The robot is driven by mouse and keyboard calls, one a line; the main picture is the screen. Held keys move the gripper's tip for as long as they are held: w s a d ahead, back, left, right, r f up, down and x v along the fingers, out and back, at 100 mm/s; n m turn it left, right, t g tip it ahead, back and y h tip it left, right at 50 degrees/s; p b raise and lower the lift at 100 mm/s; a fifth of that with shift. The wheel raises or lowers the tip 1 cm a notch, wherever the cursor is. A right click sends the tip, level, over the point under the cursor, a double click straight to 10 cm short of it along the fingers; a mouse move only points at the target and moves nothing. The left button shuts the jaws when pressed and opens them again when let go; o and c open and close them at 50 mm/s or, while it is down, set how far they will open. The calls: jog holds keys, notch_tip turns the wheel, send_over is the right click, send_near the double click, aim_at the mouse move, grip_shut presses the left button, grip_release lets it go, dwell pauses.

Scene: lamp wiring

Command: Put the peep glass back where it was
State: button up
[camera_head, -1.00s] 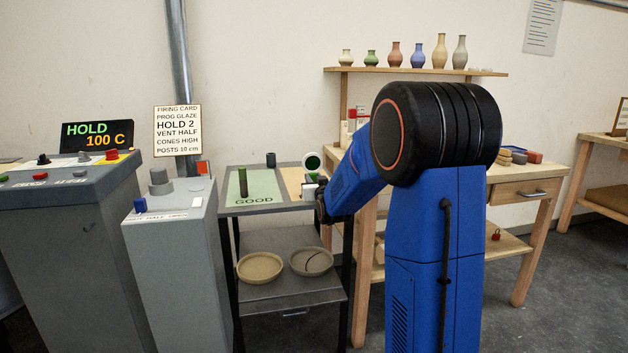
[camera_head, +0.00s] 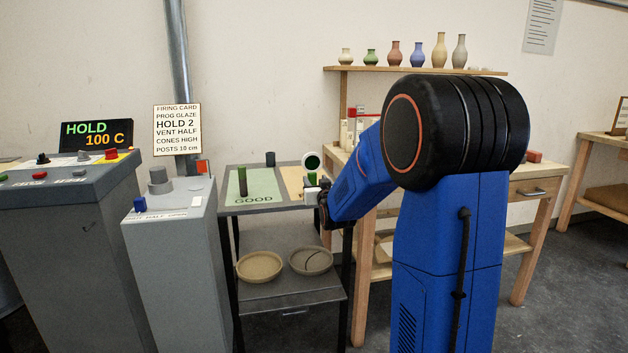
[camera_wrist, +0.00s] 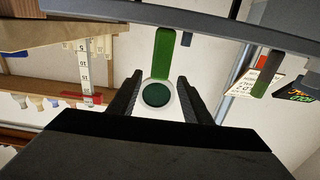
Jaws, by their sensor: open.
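The peep glass (camera_head: 312,161) is a dark green round lens in a white ring on a green handle. It stands upright over the tan part of the small table's top in the head view. In the wrist view, which looks upside down, the lens of the peep glass (camera_wrist: 156,95) lies between my finger tips, with its handle running up toward the table. My gripper (camera_wrist: 155,92) is open and empty. In the head view my gripper (camera_head: 313,195) is low by the handle and partly hides it. I cannot tell whether the fingers touch the glass.
A grey control box (camera_head: 170,240) stands left, and a wooden workbench (camera_head: 520,190) right.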

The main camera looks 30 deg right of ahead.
jog(key=s+a+f+n+g+y, duration=0.1)
jog(key=s+a+f+g, duration=0.2)
jog(key=s+a, duration=0.4)
jog(key=s+a+f+n+g+y, duration=0.1)
jog(key=s+a+f+g, duration=0.3)
jog(key=s, duration=2.1)
jog(key=s+a+f+n+g+y, duration=0.1)
jog(key=s+a+f+g+y, duration=0.2)
jog(key=s+a, duration=0.7)
jog(key=s+f+g, duration=0.1)
jog(key=s+g, duration=0.1)
jog(key=s, duration=0.4)
jog(key=shift+s+f+g, duration=0.2)
jog(key=shift+s+g, duration=0.05)
jog(key=shift+g, duration=0.05)
